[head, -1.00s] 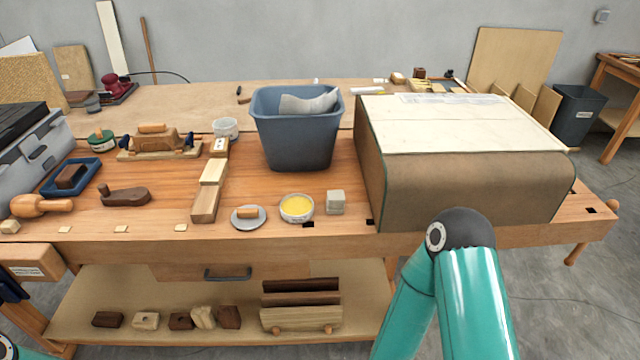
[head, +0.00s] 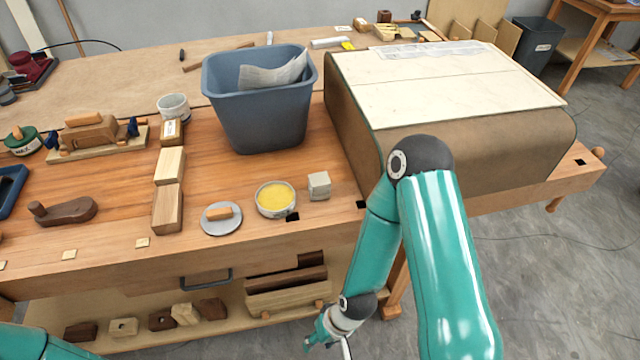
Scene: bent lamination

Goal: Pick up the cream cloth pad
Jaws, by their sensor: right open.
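A small pale greyish-cream block (head: 319,186), which looks like the cloth pad, sits on the bench top near its front edge. It is just right of an open tin of yellow wax (head: 276,199). I cannot make out its weave. My right gripper (head: 328,341) is at the bottom of the head view, in front of the bench and well below the pad. It is open and apart from the pad, and its fingertips are partly cut off by the frame edge. My left gripper is out of view; only a piece of my left arm shows at bottom left.
A blue-grey bin (head: 262,110) with crumpled paper stands behind the pad. A large brown curved form with a pale top (head: 445,85) fills the bench to the right. A grey disc (head: 222,226) and wooden blocks (head: 167,209) lie to the left.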

